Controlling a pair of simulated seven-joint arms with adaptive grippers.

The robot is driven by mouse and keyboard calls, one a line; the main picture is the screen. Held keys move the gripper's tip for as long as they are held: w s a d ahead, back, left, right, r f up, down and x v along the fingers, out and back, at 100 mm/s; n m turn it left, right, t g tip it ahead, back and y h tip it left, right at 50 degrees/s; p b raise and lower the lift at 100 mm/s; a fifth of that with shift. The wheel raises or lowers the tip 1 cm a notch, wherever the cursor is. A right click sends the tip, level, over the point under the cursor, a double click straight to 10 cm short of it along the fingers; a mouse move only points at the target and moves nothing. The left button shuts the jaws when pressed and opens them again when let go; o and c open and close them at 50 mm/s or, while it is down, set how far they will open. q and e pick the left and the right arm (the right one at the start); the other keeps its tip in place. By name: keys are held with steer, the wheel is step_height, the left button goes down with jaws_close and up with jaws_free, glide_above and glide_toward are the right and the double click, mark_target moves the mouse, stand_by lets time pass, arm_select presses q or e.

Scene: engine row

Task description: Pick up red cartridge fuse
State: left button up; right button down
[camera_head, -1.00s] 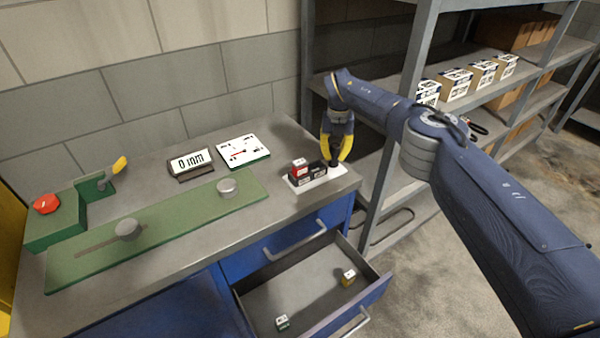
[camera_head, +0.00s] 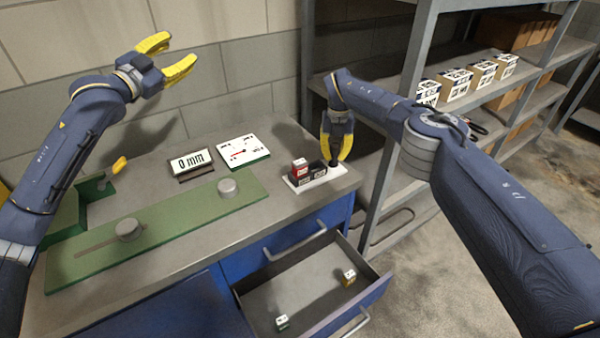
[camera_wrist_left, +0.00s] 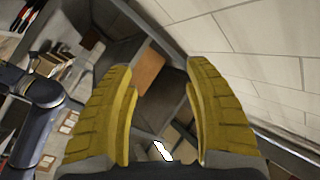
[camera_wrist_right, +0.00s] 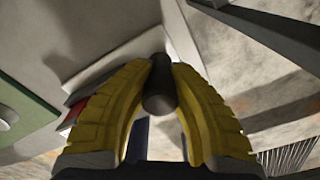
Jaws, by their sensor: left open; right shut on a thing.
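The red cartridge fuse (camera_head: 300,168) stands up from a dark holder (camera_head: 308,181) on a white base plate (camera_head: 331,175), at the right end of the bench. A red part also shows left of the fingers in the right wrist view (camera_wrist_right: 73,114), partly hidden by them. My right gripper (camera_head: 335,160) is just right of the holder, shut on a dark cylindrical knob or handle (camera_wrist_right: 160,88). It is apart from the red fuse. My left gripper (camera_head: 166,68) is open and empty, raised above the back left of the bench, far from the fuse.
An open drawer (camera_head: 310,288) holds a green-sided fuse (camera_head: 282,321) and a yellow-sided fuse (camera_head: 348,277). A green rail (camera_head: 165,225) with round grey knobs, a display (camera_head: 191,162) and a dial panel (camera_head: 243,150) occupy the bench. A metal shelf with boxes (camera_head: 455,83) stands right.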

arm_select(q)
steer(key=s+d+f+g+h, duration=0.25)
steer(key=d+f+g, duration=0.25)
steer(key=d+f, duration=0.85)
steer(key=g+h, duration=0.2)
steer(key=g, duration=0.3)
glide_toward(294, 164)
steer(key=shift+n, duration=0.4)
steer(key=x, duration=0.6)
steer(key=shift+a, duration=0.1)
steer(key=shift+x, duration=3.25)
steer(key=shift+c, duration=0.5)
jaws_close()
